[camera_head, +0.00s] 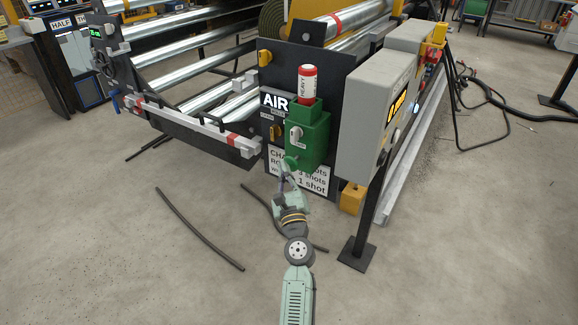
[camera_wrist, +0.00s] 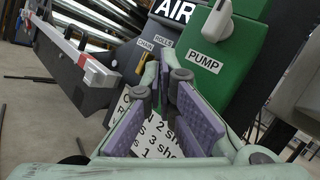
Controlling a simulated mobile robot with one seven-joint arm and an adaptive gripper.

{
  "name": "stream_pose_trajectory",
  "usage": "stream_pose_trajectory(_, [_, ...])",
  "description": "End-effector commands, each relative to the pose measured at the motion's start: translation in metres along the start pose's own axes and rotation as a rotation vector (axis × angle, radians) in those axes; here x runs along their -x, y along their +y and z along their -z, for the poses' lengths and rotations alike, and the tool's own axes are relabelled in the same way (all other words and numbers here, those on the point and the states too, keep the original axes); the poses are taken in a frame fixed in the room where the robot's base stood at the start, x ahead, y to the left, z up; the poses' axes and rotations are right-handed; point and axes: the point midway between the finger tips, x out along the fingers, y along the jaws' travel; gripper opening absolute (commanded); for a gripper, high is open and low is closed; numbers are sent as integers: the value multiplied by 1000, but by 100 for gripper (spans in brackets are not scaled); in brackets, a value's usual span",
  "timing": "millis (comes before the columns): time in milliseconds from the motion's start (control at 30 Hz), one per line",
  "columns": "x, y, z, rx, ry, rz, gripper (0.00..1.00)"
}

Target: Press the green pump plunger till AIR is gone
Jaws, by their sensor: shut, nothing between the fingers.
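The green pump box (camera_head: 308,135) is on the dark machine panel, with a white selector knob on its face. Its PUMP label shows in the wrist view (camera_wrist: 207,62). A rounded green part (camera_head: 290,162), perhaps the plunger, shows at the box's lower left, just beyond my gripper (camera_head: 286,178). I cannot tell whether they touch. In the wrist view, my gripper (camera_wrist: 166,72) is shut and empty, its purple pads below and left of the PUMP label. No plunger is clear there. The AIR sign (camera_head: 275,102) shows white letters; it also shows in the wrist view (camera_wrist: 174,10).
A red-topped HEAVY cylinder (camera_head: 307,83) stands on the pump box. A grey control box (camera_head: 375,115) on a black post stands close to the right. A barred rail (camera_head: 190,128) runs left. Dark rods (camera_head: 200,230) lie on open concrete floor.

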Motion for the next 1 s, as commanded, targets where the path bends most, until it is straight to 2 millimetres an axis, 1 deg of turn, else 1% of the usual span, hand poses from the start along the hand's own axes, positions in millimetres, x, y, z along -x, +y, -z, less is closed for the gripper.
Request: stream_pose_trajectory(1000, [-9, -7, 7, 0, 1, 1, 0])
